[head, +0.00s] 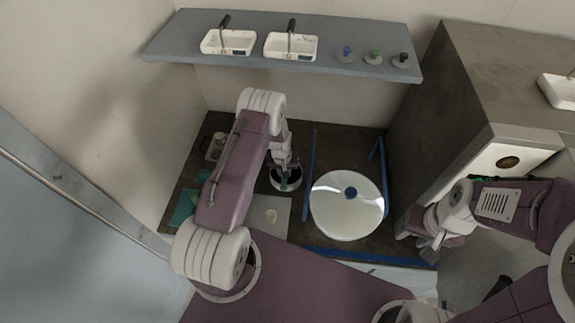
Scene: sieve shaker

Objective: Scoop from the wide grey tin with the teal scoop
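The wide grey tin (276,184) stands on the dark worktop left of the big white disc. My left gripper (286,169) points down just over the tin, partly hiding it. The teal scoop (290,184) shows as a small teal patch at the tin's opening, under the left fingertips. The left gripper appears shut on the scoop, though its handle is mostly hidden. My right gripper (433,250) hangs empty at the right edge of the worktop, beside the dark cabinet. Its finger gap is too small to make out.
A round white lid (340,212) with a blue knob fills the worktop's right half, between blue strips. A small cup (271,216) stands on a grey mat (281,203). Teal pieces (184,207) lie at left. A shelf (260,60) with two white trays overhangs the back.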

